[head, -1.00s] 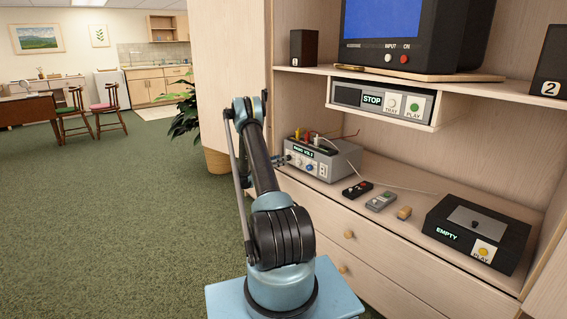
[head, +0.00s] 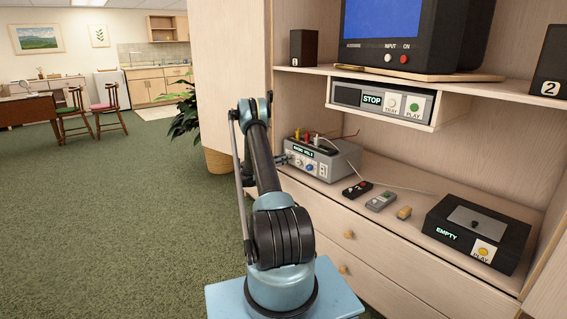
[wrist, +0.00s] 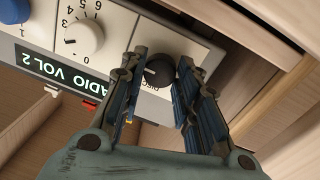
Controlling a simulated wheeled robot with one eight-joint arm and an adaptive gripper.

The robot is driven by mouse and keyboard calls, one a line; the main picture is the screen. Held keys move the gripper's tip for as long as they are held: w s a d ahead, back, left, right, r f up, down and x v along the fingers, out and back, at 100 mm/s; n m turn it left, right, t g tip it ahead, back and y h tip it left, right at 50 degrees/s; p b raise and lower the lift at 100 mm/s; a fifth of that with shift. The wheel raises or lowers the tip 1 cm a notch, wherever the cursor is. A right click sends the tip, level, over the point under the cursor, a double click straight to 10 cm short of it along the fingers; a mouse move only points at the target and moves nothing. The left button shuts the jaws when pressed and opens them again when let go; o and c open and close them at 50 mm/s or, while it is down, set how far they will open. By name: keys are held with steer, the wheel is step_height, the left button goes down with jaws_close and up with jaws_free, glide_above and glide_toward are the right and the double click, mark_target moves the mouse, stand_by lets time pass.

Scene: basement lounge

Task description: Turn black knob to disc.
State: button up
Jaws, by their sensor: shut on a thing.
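The grey amplifier box (head: 343,158) stands at the left end of the cabinet top. Its lit display (wrist: 62,75) reads RADIO VOL 2 in the wrist view. The black knob (wrist: 159,71) is on its pale front panel, with a partly hidden label beside it that seems to read DISC. My gripper (wrist: 161,77) is shut on the black knob, one finger on each side of it. In the head view my gripper (head: 284,160) is small at the box's left front, and the black knob cannot be made out there.
Near the black knob are a white numbered dial (wrist: 83,39) and a blue control (wrist: 9,18). A black disc player (head: 466,258) reads EMPTY. A shelf unit (head: 372,99) reads STOP.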

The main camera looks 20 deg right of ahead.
steer(key=shift+n, duration=0.4)
steer(key=n, duration=0.3)
steer(key=shift+n, duration=0.4)
steer(key=n, duration=0.4)
steer(key=shift+f+n+t, duration=0.1)
steer(key=shift+n+t, duration=0.3)
steer(key=n, duration=0.4)
steer(key=shift+n, duration=0.4)
steer(key=shift+n+t, duration=0.3)
steer(key=shift+n, duration=1.8)
steer(key=o, duration=1.1)
steer(key=shift+f, duration=0.15)
steer(key=shift+c, duration=0.2)
